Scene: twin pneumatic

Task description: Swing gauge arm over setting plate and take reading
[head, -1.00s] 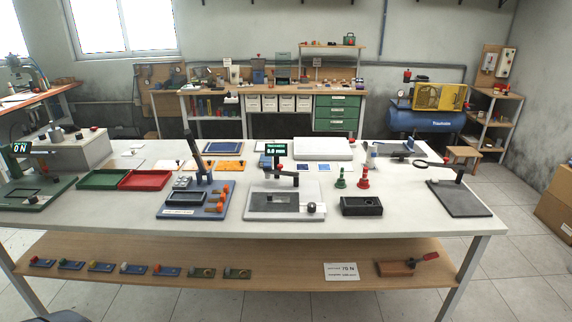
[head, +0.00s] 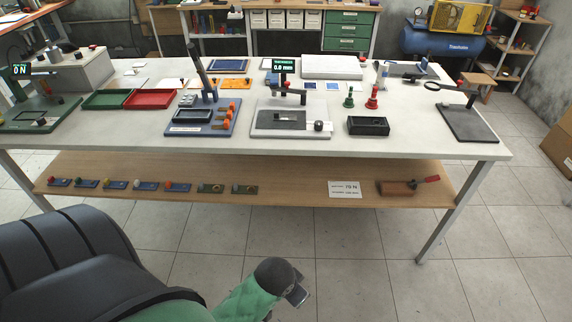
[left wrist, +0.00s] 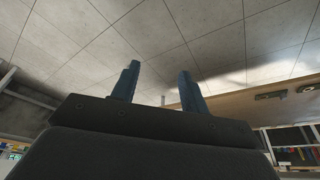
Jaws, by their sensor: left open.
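The gauge stands near the middle of the table in the head view. Its display (head: 284,64) reads 0.0 mm in green on a dark post. The dark gauge arm (head: 290,91) reaches right from the post, below a red knob. Below it lies a dark setting plate (head: 290,120) on a pale base; I cannot tell whether the arm's tip is directly over it. A dark round knob (head: 319,126) sits at the base's right front. In the left wrist view, my left gripper (left wrist: 159,70) is open and empty, with floor tiles beyond. My right gripper is not in view.
Left of the gauge is a blue fixture (head: 182,129) with orange knobs, then red (head: 150,106) and green trays. To its right are a black box (head: 368,134) and a magnifier stand (head: 468,122). A wooden shelf (head: 290,165) runs below the table.

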